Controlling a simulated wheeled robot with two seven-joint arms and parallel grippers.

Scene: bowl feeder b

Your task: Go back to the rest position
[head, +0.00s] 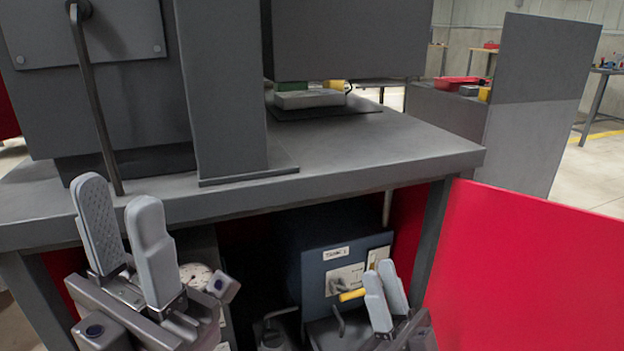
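My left gripper (117,190) is at the lower left, in front of the workbench's front edge. Its two grey fingers point up and stand apart, with nothing between them. My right gripper (383,268) is lower and further right, in front of the open space under the bench top. Its two fingers also point up with a small gap between them, and I see nothing held there. Both grippers are clear of the bench top in this view, though depth is hard to judge.
The grey workbench (390,140) carries a dark machine with an upright post (220,90) and a bent rod (95,105). Below it is a blue-grey panel box (315,270) with a yellow handle (352,295). A red panel (530,265) stands at the right.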

